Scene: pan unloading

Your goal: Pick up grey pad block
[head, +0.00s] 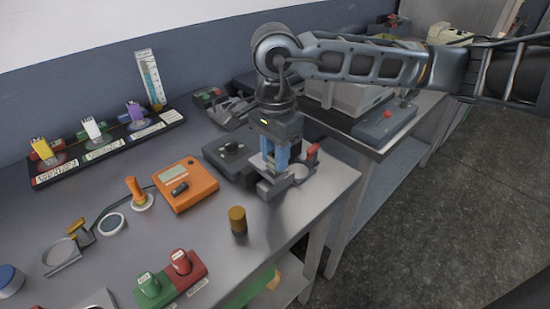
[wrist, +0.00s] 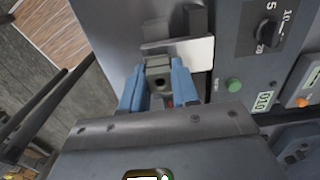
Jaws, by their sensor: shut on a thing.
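My gripper (head: 274,167) points down over a dark grey device (head: 228,150) near the table's right front corner. In the wrist view its two blue fingers (wrist: 158,72) are shut on the grey pad block (wrist: 158,66), a small grey block with a dark round hole in its near face. The block sits between the fingertips, beside the device's pale plate (wrist: 197,53). Whether it touches the device underneath cannot be told. In the head view the fingers largely hide the block.
An orange meter (head: 186,184), a brown cylinder (head: 238,221) and a red-green switch box (head: 172,279) stand to the left. A red-tipped part (head: 312,151) rises close to my gripper's right. The table's front edge is near, and bare tabletop lies around the brown cylinder.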

